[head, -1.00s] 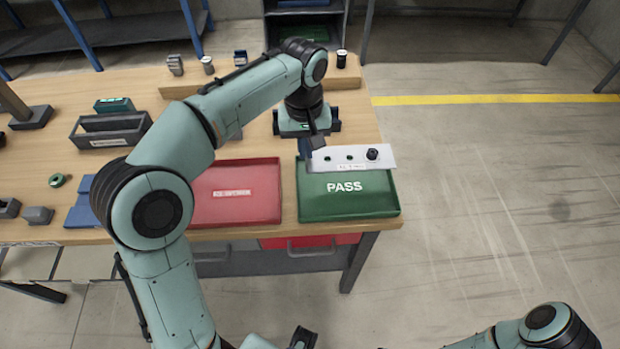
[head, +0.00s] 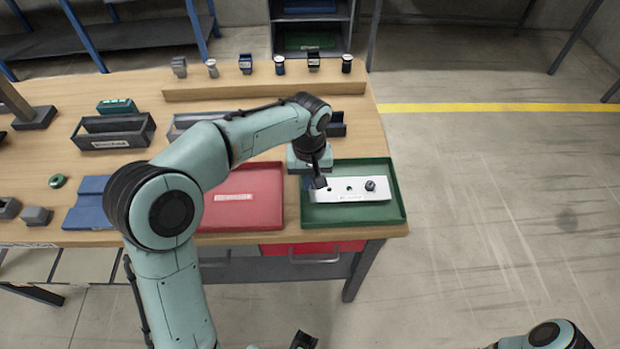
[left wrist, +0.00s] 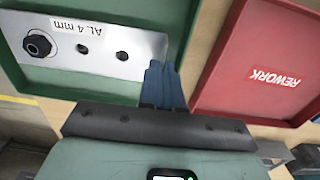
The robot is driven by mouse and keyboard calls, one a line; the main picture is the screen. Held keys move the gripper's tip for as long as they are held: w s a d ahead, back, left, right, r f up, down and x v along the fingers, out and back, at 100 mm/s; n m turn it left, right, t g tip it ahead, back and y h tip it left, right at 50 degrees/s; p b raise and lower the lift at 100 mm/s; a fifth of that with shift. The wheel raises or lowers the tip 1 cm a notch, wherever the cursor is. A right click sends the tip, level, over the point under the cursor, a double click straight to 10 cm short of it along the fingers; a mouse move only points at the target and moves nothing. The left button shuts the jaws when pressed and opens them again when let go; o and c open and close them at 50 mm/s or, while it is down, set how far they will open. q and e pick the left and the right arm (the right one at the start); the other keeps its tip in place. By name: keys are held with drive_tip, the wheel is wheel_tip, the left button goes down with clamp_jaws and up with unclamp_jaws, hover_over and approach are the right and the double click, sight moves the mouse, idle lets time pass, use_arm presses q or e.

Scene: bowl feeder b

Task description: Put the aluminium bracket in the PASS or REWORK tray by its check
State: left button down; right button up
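The aluminium bracket (head: 350,190) is a pale flat plate with two open holes and a dark round nut-like fitting near its right end. It lies in the green PASS tray (head: 396,212), covering the tray's lettering. In the left wrist view the bracket (left wrist: 75,48) carries the label "AL 4 mm". My left gripper (head: 315,184) points down at the bracket's left end. Its blue fingers (left wrist: 162,68) are close together at that end and appear closed on it; the contact is partly hidden. The red REWORK tray (head: 240,212) is empty, just left.
A wooden rack (head: 262,90) with several small parts stands behind the trays. The table's right edge is close beside the green tray, with open floor beyond.

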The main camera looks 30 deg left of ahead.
use_arm(q)
drive_tip(key=shift+f+b, duration=0.3)
drive_tip(key=shift+f, duration=0.3)
use_arm(e)
drive_tip(key=shift+s+f, duration=0.1)
drive_tip(key=shift+f, duration=0.25)
use_arm(q)
drive_tip(key=c, duration=1.3)
unclamp_jaws()
drive_tip(key=shift+c, duration=0.2)
drive_tip(key=shift+r, duration=0.1)
use_arm(e)
drive_tip(key=shift+r, duration=0.1)
use_arm(q)
drive_tip(key=shift+r, duration=0.3)
wheel_tip(320, 180, up, 12)
drive_tip(key=p, duration=0.3)
drive_tip(key=shift+r, duration=0.25)
use_arm(e)
drive_tip(key=r, duration=0.1)
drive_tip(key=w+r, duration=0.1)
drive_tip(key=r, duration=0.1)
drive_tip(key=shift+w, duration=0.15)
